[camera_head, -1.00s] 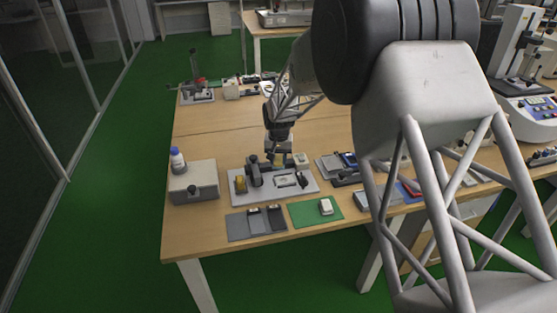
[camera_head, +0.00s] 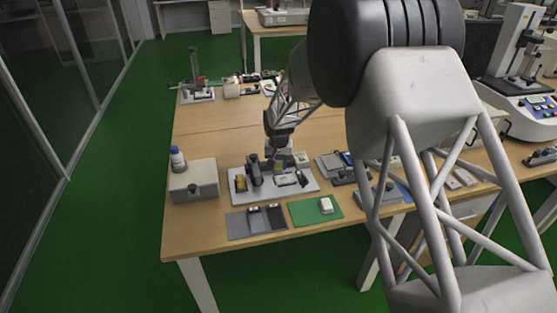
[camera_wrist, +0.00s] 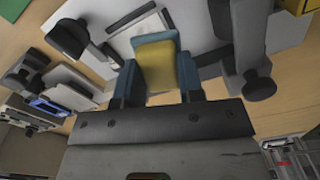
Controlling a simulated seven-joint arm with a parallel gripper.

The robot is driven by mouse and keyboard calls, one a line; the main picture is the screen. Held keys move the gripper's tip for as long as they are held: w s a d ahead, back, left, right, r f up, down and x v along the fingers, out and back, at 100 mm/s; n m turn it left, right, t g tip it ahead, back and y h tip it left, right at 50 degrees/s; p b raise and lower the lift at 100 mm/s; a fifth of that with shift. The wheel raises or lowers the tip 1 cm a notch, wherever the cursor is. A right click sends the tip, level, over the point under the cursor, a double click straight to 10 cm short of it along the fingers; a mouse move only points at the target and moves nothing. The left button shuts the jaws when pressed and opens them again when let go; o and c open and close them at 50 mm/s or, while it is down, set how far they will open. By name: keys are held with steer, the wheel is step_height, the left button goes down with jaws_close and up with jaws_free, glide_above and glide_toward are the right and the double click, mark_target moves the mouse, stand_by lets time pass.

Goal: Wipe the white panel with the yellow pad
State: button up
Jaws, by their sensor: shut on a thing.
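My gripper (camera_wrist: 158,82) is shut on the yellow pad (camera_wrist: 163,70), which sits between its two blue-tipped fingers in the wrist view. In the head view my gripper (camera_head: 280,164) is low over the grey fixture plate (camera_head: 262,197). The white panel (camera_head: 287,180) lies on that plate, just in front of and below my gripper. In the wrist view the pad covers part of the pale surface beyond it. I cannot tell whether the pad touches the panel.
Dark clamps with black knobs flank the work area in the wrist view, one clamp (camera_wrist: 247,60) at right. A grey box with a bottle (camera_head: 194,182) stands at left. A green mat (camera_head: 304,214) with a white block and a grey tray (camera_head: 240,226) lie in front.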

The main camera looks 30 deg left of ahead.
mark_target(278, 180)
steer(key=shift+f, duration=2.65)
steer(key=shift+w+d, duration=0.6)
steer(key=shift+w+d+r, duration=0.2)
steer(key=shift+w+d, duration=0.2)
steer(key=shift+w, duration=0.05)
steer(key=shift+w+d+f, duration=0.1)
steer(key=shift+w+d, duration=0.05)
steer(key=shift+d, duration=0.1)
steer(key=shift+w+d, duration=0.2)
steer(key=shift+w, duration=0.1)
steer(key=shift+s+a+f, duration=0.1)
steer(key=shift+s+a, duration=0.15)
steer(key=shift+s, duration=0.05)
steer(key=shift+s+a, duration=0.15)
steer(key=shift+s, duration=0.05)
steer(key=shift+s+a, duration=0.15)
steer(key=shift+a, duration=0.05)
steer(key=shift+s+a, duration=0.75)
steer(key=shift+s+a+r, duration=0.1)
steer(key=shift+a+r, duration=0.05)
steer(key=shift+r, duration=3.95)
